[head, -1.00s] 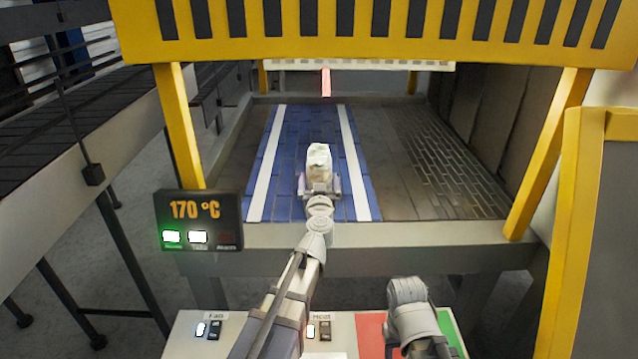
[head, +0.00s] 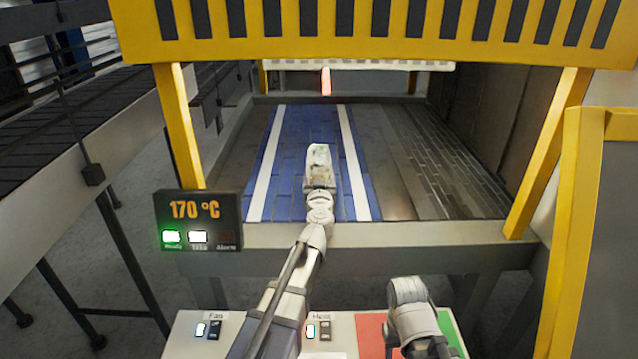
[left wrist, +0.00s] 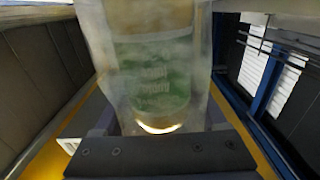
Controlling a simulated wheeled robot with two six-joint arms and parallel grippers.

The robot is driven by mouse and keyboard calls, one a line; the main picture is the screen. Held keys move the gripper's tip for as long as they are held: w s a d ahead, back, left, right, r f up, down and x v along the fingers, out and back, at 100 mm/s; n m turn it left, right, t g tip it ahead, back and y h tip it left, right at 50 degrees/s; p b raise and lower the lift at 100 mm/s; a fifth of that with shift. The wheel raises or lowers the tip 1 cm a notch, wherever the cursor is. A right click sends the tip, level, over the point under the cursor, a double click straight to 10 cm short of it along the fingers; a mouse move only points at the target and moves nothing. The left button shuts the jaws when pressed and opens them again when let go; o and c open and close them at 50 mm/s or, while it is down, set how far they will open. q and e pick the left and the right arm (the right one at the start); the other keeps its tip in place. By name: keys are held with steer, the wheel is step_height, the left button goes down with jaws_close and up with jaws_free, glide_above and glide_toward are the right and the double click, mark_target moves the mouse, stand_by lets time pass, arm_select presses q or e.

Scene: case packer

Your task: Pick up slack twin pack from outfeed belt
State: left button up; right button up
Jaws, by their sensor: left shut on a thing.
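The twin pack (head: 318,160) is a small pale wrapped bundle over the blue outfeed belt (head: 295,150) with white edge stripes. My left gripper (head: 319,180) is shut on it, at the pack's near end. In the left wrist view the pack (left wrist: 155,70) is a cloudy clear film around a container with a green label, standing up from the gripper (left wrist: 158,130). The film looks loose around it. I cannot tell whether the pack still touches the belt. My right arm (head: 410,310) shows at the lower right, but its fingertips cannot be made out.
A yellow guard frame (head: 183,125) with a striped top beam (head: 370,30) surrounds the belt opening. A display (head: 198,220) reads 170 °C, with a green lamp lit. A panel with Fan and Heat switches (head: 318,330) and red and green pads (head: 370,335) lies in front.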

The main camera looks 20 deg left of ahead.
arm_select(q)
jaws_close()
steer(key=shift+r, duration=0.1)
arm_select(e)
steer(key=shift+r, duration=0.1)
